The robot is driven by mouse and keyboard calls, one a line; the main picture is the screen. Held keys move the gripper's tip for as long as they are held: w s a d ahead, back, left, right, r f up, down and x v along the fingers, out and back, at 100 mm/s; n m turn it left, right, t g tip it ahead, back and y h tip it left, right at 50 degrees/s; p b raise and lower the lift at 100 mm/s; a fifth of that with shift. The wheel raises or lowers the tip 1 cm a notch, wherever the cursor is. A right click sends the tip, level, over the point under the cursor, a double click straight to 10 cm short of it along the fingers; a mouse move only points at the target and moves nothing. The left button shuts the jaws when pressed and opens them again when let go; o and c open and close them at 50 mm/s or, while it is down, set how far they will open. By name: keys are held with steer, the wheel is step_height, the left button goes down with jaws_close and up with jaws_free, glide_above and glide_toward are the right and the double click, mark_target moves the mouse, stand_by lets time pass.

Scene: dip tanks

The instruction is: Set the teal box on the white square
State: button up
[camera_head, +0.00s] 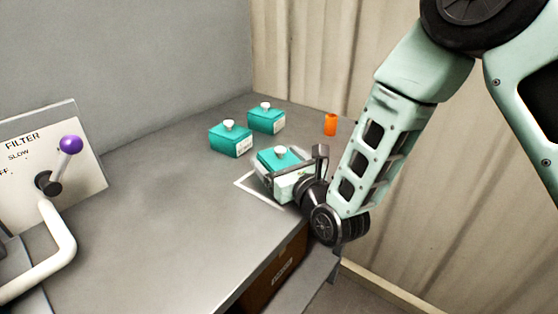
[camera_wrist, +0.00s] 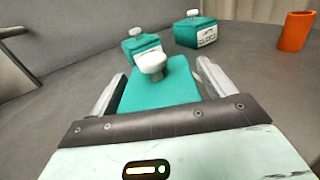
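A teal box (camera_head: 279,158) with a white knob stands at the white square outline (camera_head: 243,187) on the grey bench. The box hides part of the outline, and I cannot tell if it lies fully inside. My gripper (camera_head: 285,175) reaches around this box from the front right, one finger on each side. In the wrist view the box (camera_wrist: 165,88) lies between the fingers (camera_wrist: 158,86). Narrow gaps seem to show on both sides, so the gripper looks open. The box's underside is hidden.
Two more teal boxes (camera_head: 230,140) (camera_head: 266,119) with white knobs and labels stand behind. An orange cylinder (camera_head: 330,124) stands near the back right edge. A filter panel (camera_head: 50,165) with a purple-knobbed lever and a pale pipe (camera_head: 60,240) is at left. The bench's middle is clear.

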steer(key=shift+r, duration=0.15)
steer(key=shift+r+p, duration=0.15)
steer(key=shift+p, duration=0.15)
steer(key=b+v, duration=0.1)
steer(key=v, duration=0.3)
steer(key=b+v, duration=0.1)
steer(key=v, duration=0.4)
steer(key=shift+f, duration=0.25)
steer(key=shift+s+d+r+p, duration=0.1)
steer(key=shift+s+r+p, duration=0.25)
steer(key=shift+p, duration=0.75)
steer(key=p, duration=0.3)
steer(key=shift+s+d, duration=0.25)
steer(key=shift+s, duration=0.15)
steer(key=shift+s+d+f+p, duration=0.15)
steer(key=shift+s+d+p, duration=0.35)
steer(key=shift+p, duration=0.95)
steer(key=shift+s+a+f, duration=0.1)
steer(key=shift+s, duration=0.05)
